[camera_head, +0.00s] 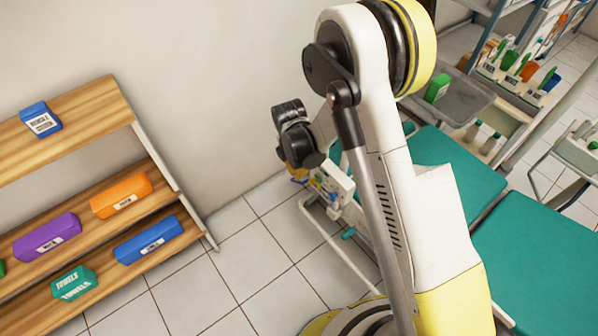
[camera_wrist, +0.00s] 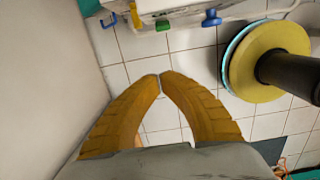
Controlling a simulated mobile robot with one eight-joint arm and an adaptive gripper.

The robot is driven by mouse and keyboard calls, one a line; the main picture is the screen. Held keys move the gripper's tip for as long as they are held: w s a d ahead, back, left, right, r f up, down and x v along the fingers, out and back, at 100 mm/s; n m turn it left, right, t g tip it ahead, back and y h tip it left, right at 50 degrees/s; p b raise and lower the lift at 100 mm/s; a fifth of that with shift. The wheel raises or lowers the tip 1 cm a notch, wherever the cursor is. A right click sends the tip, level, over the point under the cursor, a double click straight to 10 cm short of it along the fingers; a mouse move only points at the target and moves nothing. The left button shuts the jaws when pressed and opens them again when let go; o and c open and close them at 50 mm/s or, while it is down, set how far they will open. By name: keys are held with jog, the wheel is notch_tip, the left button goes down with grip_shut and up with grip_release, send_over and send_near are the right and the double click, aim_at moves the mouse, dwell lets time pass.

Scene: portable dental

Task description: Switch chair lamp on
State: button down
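A white panel (camera_head: 335,183) with small coloured controls stands beside the teal chair (camera_head: 530,260) in the head view. In the wrist view the panel (camera_wrist: 190,12) shows at the top edge, with a green control (camera_wrist: 162,25) and a blue knob (camera_wrist: 211,18); the rest is cut off. My gripper (camera_wrist: 160,76) has its two yellow fingers brought together at the tips, with nothing between them. The tips appear just below and apart from the panel. In the head view my gripper (camera_head: 298,172) is partly hidden by my wrist. I cannot make out the lamp or its state.
A wooden shelf (camera_head: 90,120) with coloured boxes is at the left. A grey tray (camera_head: 450,100) and a rack with bottles stand at the back right. A pale wall (camera_wrist: 40,80) is close on the left of my gripper. Tiled floor (camera_head: 240,270) is clear between shelf and chair.

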aim_at(318, 179)
jog(key=w+d+f+b, duration=0.2)
jog(key=d+f+b, duration=0.1)
jog(key=f, duration=0.3)
jog(key=shift+w+d+f+b, duration=0.15)
jog(key=shift+w+d+b, duration=0.15)
jog(key=shift+b, duration=0.55)
